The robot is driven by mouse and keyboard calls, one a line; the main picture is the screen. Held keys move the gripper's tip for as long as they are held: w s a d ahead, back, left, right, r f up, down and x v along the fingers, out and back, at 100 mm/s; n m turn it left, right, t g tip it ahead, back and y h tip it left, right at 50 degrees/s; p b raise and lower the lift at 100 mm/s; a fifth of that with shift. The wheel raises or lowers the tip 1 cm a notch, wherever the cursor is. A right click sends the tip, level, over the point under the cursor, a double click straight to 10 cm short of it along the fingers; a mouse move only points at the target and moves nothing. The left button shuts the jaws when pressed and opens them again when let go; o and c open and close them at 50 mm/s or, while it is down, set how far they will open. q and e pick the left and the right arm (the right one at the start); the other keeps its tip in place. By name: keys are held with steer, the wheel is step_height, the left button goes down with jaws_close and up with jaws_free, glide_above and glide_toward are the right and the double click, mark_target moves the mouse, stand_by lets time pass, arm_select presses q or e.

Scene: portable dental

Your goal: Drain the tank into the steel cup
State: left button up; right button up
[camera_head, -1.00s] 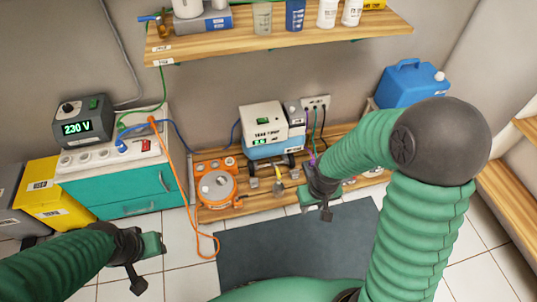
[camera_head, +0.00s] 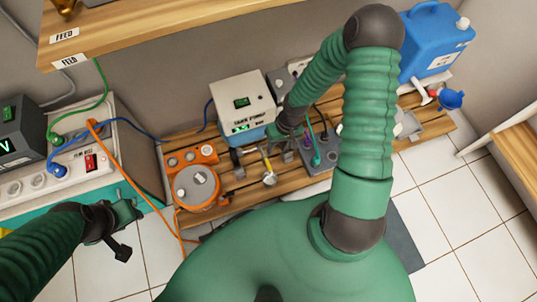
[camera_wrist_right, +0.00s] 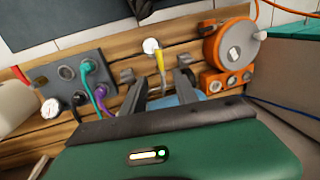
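The tank pump (camera_head: 243,103), a white box over a blue tank, stands on the low wooden bench. A yellow lever (camera_head: 266,161) hangs in front of it, above a small round silvery piece (camera_head: 269,179); I cannot tell if this is the steel cup. Both also show in the right wrist view, the lever (camera_wrist_right: 160,62) beside the silvery piece (camera_wrist_right: 151,46). My right gripper (camera_head: 284,146) is close to the pump's front right corner. In the wrist view its fingers (camera_wrist_right: 158,82) are apart with nothing clearly between them. My left gripper (camera_head: 124,215) hangs at lower left, away from the bench.
An orange round device (camera_head: 195,187) sits left of the lever. A grey socket panel (camera_wrist_right: 78,82) with purple and teal plugs is near the right gripper. A blue jerrycan (camera_head: 432,42) and blue funnel (camera_head: 452,99) stand at right. An orange cable (camera_head: 135,185) hangs at left.

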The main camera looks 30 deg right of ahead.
steer(key=f+b, duration=0.2)
steer(key=f, duration=0.2)
steer(key=a+f+b, duration=0.1)
steer(key=f+b, duration=0.1)
steer(key=f, duration=0.3)
steer(key=a+f+b, duration=0.1)
steer(key=f+b, duration=0.2)
steer(key=f, duration=0.1)
steer(key=shift+w+a+f, duration=0.2)
steer(key=shift+w+a, duration=0.05)
steer(key=shift+w, duration=0.05)
steer(key=shift+c, duration=0.5)
jaws_close()
